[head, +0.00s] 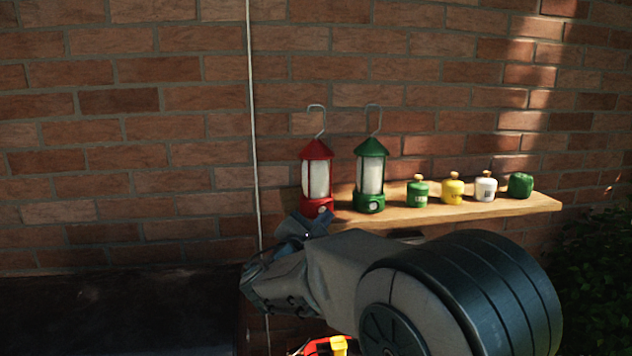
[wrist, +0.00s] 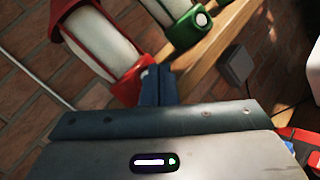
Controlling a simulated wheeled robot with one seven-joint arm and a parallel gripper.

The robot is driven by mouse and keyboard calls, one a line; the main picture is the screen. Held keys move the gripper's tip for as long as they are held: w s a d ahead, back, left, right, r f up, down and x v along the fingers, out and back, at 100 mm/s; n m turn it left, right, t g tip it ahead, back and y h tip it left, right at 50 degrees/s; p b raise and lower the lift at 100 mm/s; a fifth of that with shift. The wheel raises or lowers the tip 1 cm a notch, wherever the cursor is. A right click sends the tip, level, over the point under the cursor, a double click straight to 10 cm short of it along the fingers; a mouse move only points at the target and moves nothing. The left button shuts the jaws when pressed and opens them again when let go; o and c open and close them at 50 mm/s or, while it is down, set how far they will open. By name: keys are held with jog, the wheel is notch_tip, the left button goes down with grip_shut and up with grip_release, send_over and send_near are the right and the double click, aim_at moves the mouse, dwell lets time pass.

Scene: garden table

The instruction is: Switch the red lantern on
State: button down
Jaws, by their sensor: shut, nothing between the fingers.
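The red lantern (head: 317,170) stands upright at the left end of the wooden shelf, with a pale panel and a wire hook on top. Its red base carries a small pale round knob (head: 321,209) at the front. My gripper (head: 304,226) is shut and empty, just below and in front of that base. In the wrist view the red lantern (wrist: 125,88) appears tilted at the upper left, and the shut fingers (wrist: 158,82) overlap the edge of its base near the knob. I cannot tell whether they touch. The lantern's panel shows no clear glow.
A green lantern (head: 370,172) stands close on the right. Green, yellow and white canisters (head: 452,190) and a dark green item (head: 520,185) sit further right on the shelf (head: 535,204). A brick wall is behind. A grey box (wrist: 234,64) shows in the wrist view.

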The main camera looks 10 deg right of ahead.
jog(key=shift+w, duration=0.1)
dwell(0.4)
jog(key=shift+w, duration=0.4)
jog(key=shift+b, duration=0.3)
dwell(0.3)
jog(key=shift+s+b, duration=0.5)
jog(key=s+b, duration=0.2)
jog(key=s, duration=0.4)
jog(key=shift+d, duration=0.45)
